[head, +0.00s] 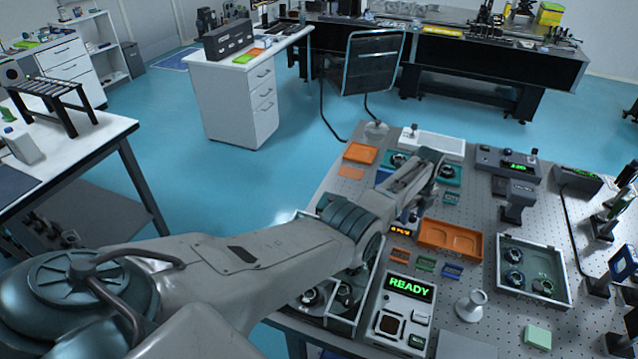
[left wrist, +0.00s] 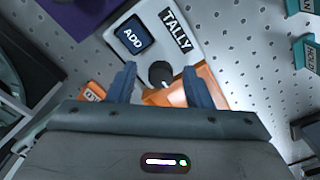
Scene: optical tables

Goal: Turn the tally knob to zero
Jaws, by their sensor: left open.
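The tally box is a pale panel in the left wrist view, with a TALLY label (left wrist: 175,30), a dark blue ADD button (left wrist: 132,36) and a round black knob (left wrist: 160,74). My left gripper (left wrist: 160,88) is open, with one blue-grey finger on each side of the knob. I cannot tell whether either finger touches it. My right gripper is not in view.
An orange tray (head: 450,240) lies close to the gripper on the perforated optical table (head: 510,315). A box with a green READY display (head: 409,287) stands nearer. A clear-walled tray (head: 533,270) holds dark round parts at right. Open blue floor lies beyond the table.

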